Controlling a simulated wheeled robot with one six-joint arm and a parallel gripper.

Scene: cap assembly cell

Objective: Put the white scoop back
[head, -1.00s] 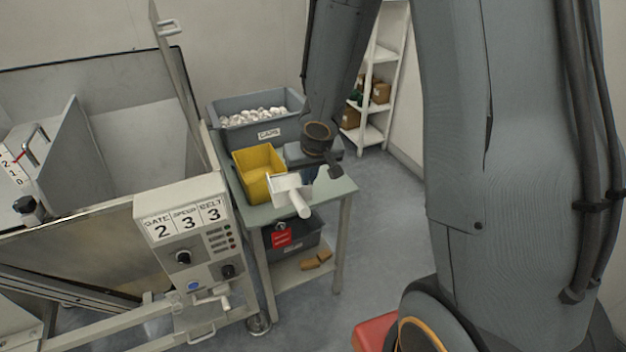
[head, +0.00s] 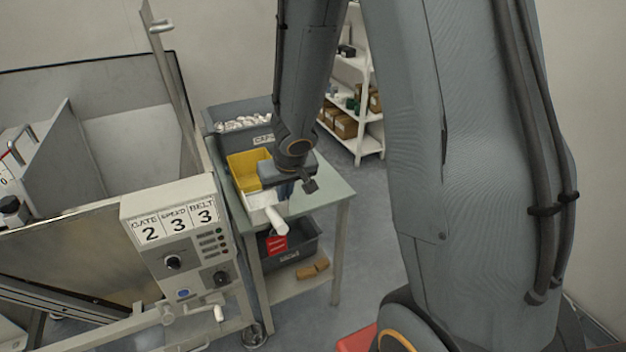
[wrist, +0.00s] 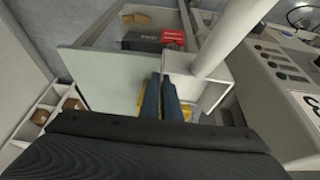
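The white scoop (head: 262,207) is a square pan with a round white handle, near the front left of the small green-topped table (head: 325,196). My gripper (head: 284,189) is at the scoop's right rear side. In the wrist view my two blue fingers (wrist: 164,82) are close together at the edge of the scoop pan (wrist: 190,88), shut on its wall. The handle (wrist: 228,35) slants away from the fingers. Whether the pan touches the tabletop I cannot tell. The yellow bin (head: 237,166) stands just behind the scoop, partly hidden by my wrist.
A grey tote of white caps (head: 210,117) stands behind the yellow bin. The control box (head: 150,205) is close on the left. A dark bin with a red label (head: 308,250) sits on the lower shelf. The table's right part is clear. White shelving (head: 368,145) stands behind.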

